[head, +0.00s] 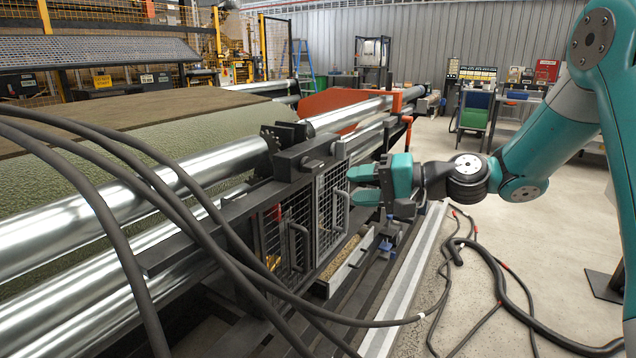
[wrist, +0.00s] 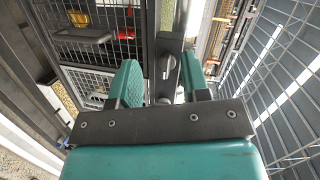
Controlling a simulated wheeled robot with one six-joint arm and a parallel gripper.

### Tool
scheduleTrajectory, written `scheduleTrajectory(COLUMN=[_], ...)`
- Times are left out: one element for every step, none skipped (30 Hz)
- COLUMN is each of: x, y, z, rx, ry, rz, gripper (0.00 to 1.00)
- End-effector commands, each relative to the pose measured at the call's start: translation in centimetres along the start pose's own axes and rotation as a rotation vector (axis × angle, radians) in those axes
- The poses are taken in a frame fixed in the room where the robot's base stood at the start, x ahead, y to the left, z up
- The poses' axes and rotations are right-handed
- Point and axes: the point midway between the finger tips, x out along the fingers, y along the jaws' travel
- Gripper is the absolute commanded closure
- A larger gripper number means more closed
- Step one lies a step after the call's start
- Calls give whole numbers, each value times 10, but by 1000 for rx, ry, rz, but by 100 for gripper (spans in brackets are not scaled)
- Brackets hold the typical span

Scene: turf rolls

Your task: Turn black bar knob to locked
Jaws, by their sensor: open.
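My gripper (head: 358,186) is open in front of the mesh-panelled guard (head: 328,205) of the roller machine. In the wrist view its two teal fingers (wrist: 160,82) stand apart. A small dark knob (wrist: 168,66) on a grey upright post shows between the fingertips, its bar seeming close to upright in the picture. I cannot tell whether either finger touches it, and no locked mark is readable. The knob is not distinguishable in the head view, where the gripper and guard are in the way.
Wire mesh panels (wrist: 88,45) flank the gripper, with a red-orange part (wrist: 85,36) behind the left one. A vertical handle (head: 299,248) sticks out from the guard. Thick black hoses (head: 150,180) cross the foreground. Open concrete floor (head: 540,240) lies to the right.

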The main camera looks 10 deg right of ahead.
Motion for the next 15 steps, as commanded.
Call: scheduleTrajectory(x=[-10,-16,-23,-28,-31,-36,-38,-39,-39,-38,-37,-34,-32,-29,-24], y=[20,25,31,34,37,39,40,40,39,38,37,35,34,32,31], z=[-24,-34,-46,-54,-59,-65,-68,-70,-72,-73,-73,-74,-75,-76,-76], rx=[66,96,130,150,167,183,193,198,202,204,204,204,203,203,204], ry=[70,103,140,163,182,200,210,216,219,220,220,220,219,218,216], rz=[-55,-85,-121,-142,-162,-180,-190,-196,-201,-203,-203,-203,-202,-202,-201], gripper=[57,57,57,57,57,57,57,57,57,57,57,57,57,57,57])
